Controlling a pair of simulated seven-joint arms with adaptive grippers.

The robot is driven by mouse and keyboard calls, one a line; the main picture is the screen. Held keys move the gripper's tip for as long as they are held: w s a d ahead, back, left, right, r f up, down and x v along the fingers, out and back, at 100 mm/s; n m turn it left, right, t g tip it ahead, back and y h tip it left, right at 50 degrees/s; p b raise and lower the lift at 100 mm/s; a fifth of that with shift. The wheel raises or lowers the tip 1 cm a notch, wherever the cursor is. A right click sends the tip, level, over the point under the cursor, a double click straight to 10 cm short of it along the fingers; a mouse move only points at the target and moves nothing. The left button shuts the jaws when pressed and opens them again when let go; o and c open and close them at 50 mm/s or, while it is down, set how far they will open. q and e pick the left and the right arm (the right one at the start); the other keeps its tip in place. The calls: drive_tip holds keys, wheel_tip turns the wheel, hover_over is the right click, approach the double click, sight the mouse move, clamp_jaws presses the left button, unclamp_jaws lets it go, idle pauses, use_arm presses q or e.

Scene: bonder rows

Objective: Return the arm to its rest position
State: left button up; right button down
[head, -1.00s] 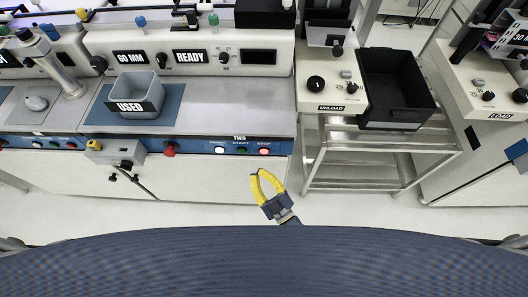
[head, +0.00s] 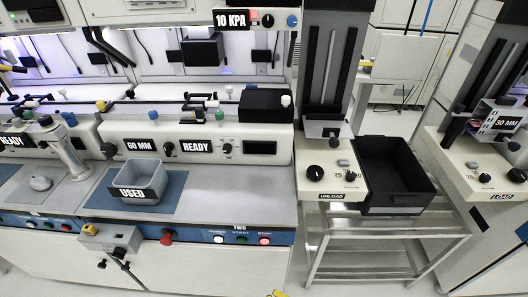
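A small yellow fingertip of one gripper (head: 277,293), most likely my right, shows at the bottom edge of the head view. It is in front of the cabinet below the bench. The rest of that gripper is cut off by the frame, so its opening and anything in it are hidden. My other gripper is not in view.
A grey bin marked USED (head: 141,181) stands on a blue mat (head: 100,199) on the bench. A black bin (head: 396,180) sits beside the UNLOAD unit (head: 331,175) on a metal-framed stand (head: 375,245). The LOAD unit (head: 483,173) is at the far right.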

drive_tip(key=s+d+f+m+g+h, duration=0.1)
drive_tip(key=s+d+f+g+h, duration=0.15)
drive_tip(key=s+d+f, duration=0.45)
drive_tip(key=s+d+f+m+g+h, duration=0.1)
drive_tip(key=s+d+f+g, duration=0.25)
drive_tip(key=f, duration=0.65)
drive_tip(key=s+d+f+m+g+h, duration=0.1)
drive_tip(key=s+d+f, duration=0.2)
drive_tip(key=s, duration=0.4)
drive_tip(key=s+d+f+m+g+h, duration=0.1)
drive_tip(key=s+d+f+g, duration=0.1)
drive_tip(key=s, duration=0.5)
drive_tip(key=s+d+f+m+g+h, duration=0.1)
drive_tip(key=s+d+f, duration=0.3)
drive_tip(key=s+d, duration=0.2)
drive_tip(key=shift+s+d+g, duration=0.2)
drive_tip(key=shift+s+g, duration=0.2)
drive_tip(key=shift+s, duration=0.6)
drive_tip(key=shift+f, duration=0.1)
